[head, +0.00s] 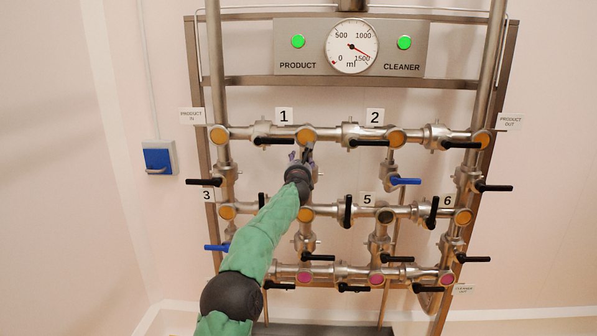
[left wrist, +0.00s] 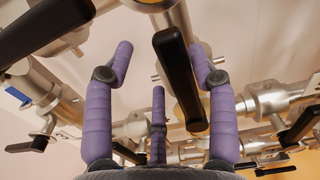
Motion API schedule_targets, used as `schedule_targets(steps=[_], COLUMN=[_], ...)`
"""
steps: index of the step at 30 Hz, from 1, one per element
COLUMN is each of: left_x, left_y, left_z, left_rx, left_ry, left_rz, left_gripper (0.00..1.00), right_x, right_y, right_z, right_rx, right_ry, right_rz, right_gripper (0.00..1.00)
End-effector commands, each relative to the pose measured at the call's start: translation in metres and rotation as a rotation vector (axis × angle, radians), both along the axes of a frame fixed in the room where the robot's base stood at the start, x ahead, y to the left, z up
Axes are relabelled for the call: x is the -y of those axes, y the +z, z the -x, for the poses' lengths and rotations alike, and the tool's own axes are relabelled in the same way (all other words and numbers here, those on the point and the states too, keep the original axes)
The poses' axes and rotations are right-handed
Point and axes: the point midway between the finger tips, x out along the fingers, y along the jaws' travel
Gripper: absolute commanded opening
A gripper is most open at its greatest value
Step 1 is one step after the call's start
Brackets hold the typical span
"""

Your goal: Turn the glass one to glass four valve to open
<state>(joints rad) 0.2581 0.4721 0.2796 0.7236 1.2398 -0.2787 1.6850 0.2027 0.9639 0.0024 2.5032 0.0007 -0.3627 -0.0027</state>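Glass one (head: 306,135) is an orange round sight glass by label 1 (head: 284,116). In the left wrist view, the purple fingers of my left gripper (left wrist: 162,62) are spread open. A black handle (left wrist: 180,80) lies lengthwise between them, with no clear contact. My right gripper is not in view.
Neighbouring handles stick out close by: a black one (head: 302,141) under glass one, a blue one (head: 405,181) to the right and a black one (head: 203,182) to the left. The gauge panel (head: 433,48) is above. The wall at left is free except a blue box (head: 157,159).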

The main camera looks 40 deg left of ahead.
Motion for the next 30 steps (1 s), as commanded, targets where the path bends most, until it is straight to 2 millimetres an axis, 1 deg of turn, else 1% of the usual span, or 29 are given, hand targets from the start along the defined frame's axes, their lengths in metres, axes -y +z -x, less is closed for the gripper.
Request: schedule_targets(steps=[11,30], left_x=[0.016,0.049], left_y=[0.0,0.0], left_z=[0.024,0.08], left_rx=[-0.001,-0.001], left_ry=[-0.003,0.0], left_rz=[-0.002,0.001], left_gripper=[0.57,0.57], right_x=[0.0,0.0], right_y=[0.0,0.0], right_z=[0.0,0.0], right_rx=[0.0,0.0], right_ry=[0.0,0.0], right_rz=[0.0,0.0], right_gripper=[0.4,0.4])
